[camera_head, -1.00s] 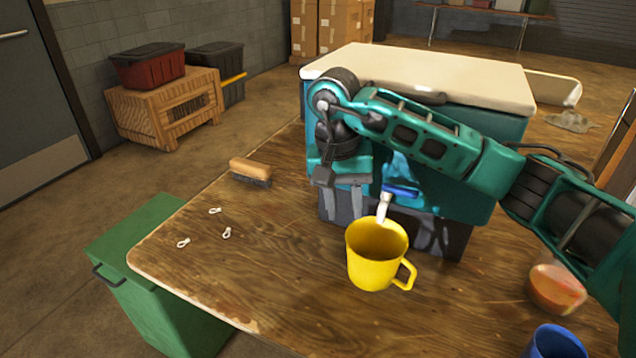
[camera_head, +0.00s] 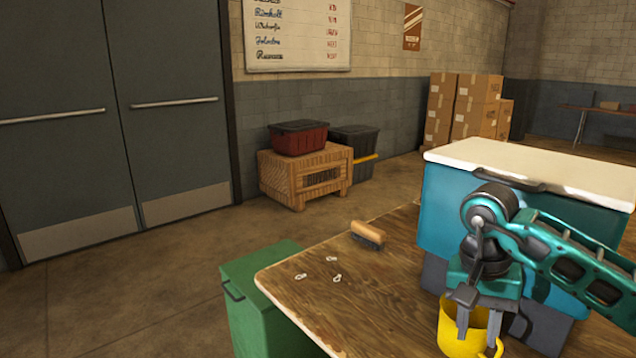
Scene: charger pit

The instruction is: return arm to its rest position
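My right arm comes in from the right edge in front of the teal cooler (camera_head: 445,205). My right gripper (camera_head: 478,328) points down with its two fingers apart. I see no object held between them. The fingers overlap the yellow mug (camera_head: 452,338) in the picture; I cannot tell whether they touch it. The mug is cut by the lower edge and partly covered by the fingers. The cooler's blue tap is hidden. My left arm and gripper are not in view.
The wooden table (camera_head: 350,305) carries a brush (camera_head: 368,234) and several small white clips (camera_head: 331,259) at its left end. A green bin (camera_head: 262,280) stands beside it. A crate (camera_head: 303,175) with a red tub (camera_head: 298,137) stands by the wall. The floor at left is clear.

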